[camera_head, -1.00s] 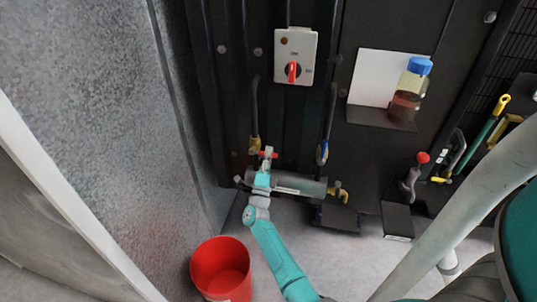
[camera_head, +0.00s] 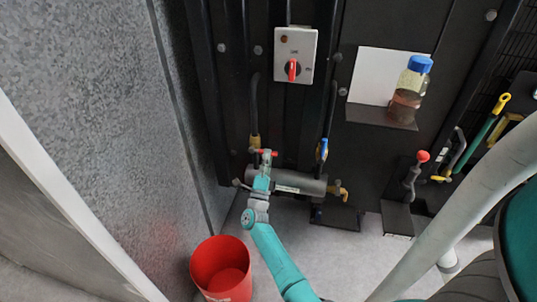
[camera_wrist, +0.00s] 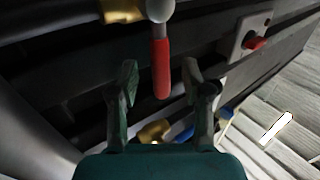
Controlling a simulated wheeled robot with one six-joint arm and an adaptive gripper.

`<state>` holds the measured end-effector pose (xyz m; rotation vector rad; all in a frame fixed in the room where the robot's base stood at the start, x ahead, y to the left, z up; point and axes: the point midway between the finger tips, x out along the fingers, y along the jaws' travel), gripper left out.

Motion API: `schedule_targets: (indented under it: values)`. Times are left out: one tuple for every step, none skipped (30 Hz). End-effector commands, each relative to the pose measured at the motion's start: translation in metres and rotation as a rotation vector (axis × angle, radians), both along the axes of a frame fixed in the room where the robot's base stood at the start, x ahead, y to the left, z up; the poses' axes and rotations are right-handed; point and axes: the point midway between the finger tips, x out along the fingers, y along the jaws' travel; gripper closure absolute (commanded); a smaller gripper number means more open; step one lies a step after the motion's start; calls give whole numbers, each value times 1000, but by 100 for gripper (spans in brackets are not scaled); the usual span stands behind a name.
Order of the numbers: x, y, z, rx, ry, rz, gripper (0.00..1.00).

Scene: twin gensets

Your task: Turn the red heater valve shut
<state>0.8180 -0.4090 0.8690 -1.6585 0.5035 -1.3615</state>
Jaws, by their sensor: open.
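The red heater valve handle (camera_wrist: 160,65) hangs between the two open fingers of my gripper (camera_wrist: 160,82) in the wrist view, with a pale round hub at its top. No contact with either finger is clear. In the head view the red valve (camera_head: 264,152) sits at the brass fitting on the left hose, above the grey heater cylinder (camera_head: 300,184). My gripper (camera_head: 264,160) is right at it, and partly covers it. A blue-handled valve (camera_head: 322,150) is on the right hose.
A switch box (camera_head: 295,56) with a red knob is on the black panel above. A bottle (camera_head: 410,88) stands on a small shelf at right. A red bucket (camera_head: 221,268) is on the floor at lower left. A grey wall rises at left.

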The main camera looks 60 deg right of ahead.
Motion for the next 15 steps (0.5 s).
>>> schedule_targets:
  values:
    - [-3, 7, -7, 2, 3, 2, 51]
    - [-5, 12, -10, 2, 3, 2, 51]
    - [-7, 18, -14, 2, 3, 2, 51]
    - [-9, 23, -18, 2, 4, 3, 51]
    - [-11, 28, -21, 2, 4, 3, 51]
    - [-13, 34, -26, 1, 5, 2, 51]
    - [-15, 39, -29, 2, 4, 3, 51]
    - [-17, 43, -32, 2, 4, 3, 51]
    - [-20, 49, -37, 2, 4, 3, 51]
    - [-21, 53, -40, 3, 4, 2, 51]
    - [-23, 57, -42, 2, 3, 2, 51]
    - [-25, 61, -45, 2, 2, 2, 51]
    - [-26, 65, -48, 2, 3, 3, 51]
    - [-27, 67, -50, 2, 2, 2, 51]
    - [-29, 70, -52, 2, 2, 0, 51]
